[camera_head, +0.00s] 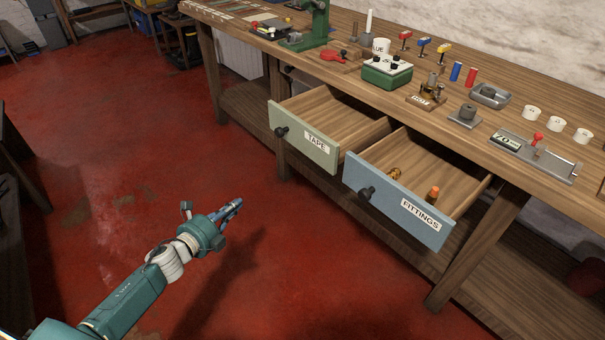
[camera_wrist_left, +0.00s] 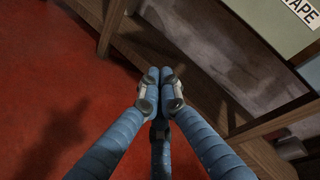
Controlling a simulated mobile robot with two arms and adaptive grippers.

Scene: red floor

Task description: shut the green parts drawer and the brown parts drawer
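The pale green drawer (camera_head: 304,139), labelled TAPE, is pulled well out of the workbench and looks empty. Its dark round knob (camera_head: 281,131) is at the left of its front. No brown-fronted drawer shows; the other drawer (camera_head: 400,205) has a blue front labelled FITTINGS. It is also open, with a dark knob (camera_head: 366,193) and small orange-brown fittings inside. My left gripper (camera_head: 236,205) is shut and empty, in front of the bench and apart from both drawers. In the left wrist view its blue fingertips (camera_wrist_left: 161,76) meet, and part of the green front (camera_wrist_left: 278,22) shows at upper right. My right gripper is not in view.
The wooden bench top (camera_head: 440,75) carries a green box with knobs (camera_head: 386,70), a green press (camera_head: 313,25), white rolls (camera_head: 556,124) and other small items. A lower shelf (camera_head: 250,110) runs under the bench. The red floor (camera_head: 130,150) around my left arm is clear.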

